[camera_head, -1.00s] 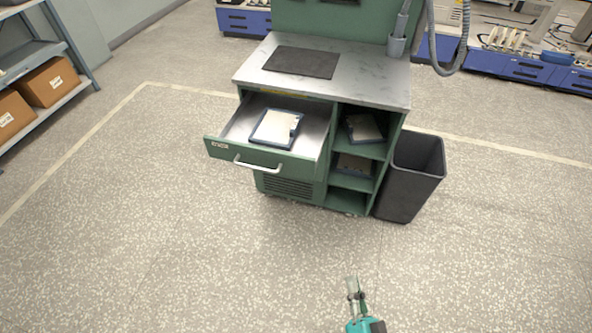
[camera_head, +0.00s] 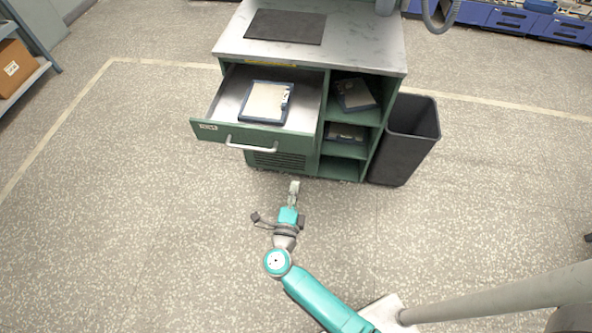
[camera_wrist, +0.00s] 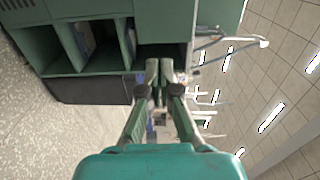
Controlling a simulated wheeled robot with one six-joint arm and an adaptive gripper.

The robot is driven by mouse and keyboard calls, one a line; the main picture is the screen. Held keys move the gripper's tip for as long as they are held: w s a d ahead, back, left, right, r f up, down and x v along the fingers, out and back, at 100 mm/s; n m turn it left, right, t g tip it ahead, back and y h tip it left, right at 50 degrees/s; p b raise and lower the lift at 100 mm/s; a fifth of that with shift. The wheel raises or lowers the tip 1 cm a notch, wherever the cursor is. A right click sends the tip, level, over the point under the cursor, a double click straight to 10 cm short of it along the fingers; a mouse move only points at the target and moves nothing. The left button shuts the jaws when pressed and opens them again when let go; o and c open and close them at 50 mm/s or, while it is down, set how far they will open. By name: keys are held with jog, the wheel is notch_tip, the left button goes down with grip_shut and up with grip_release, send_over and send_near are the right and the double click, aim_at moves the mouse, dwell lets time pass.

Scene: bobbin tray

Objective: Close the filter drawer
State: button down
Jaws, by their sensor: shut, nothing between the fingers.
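The filter drawer (camera_head: 215,132) is the green-fronted top drawer on the left of the cabinet. It stands open, pulled well out toward me, with a pale curved handle (camera_head: 251,148) on its front. A blue-framed filter panel (camera_head: 266,102) lies in it. My gripper (camera_head: 294,187) is shut and empty, in front of the cabinet, below and right of the handle in the picture and apart from it. In the wrist view my closed fingers (camera_wrist: 160,70) point toward the cabinet; that view is turned sideways, and the handle is not clear there.
The green cabinet (camera_head: 312,150) has a grey worktop with a dark mat (camera_head: 285,27). Open shelves on its right hold more panels (camera_head: 355,94). A black bin (camera_head: 405,150) stands at its right side. The speckled floor (camera_head: 130,220) to the left is clear.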

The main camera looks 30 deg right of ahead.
aim_at(303, 147)
jog(key=x, duration=1.3)
jog(key=shift+d, duration=0.1)
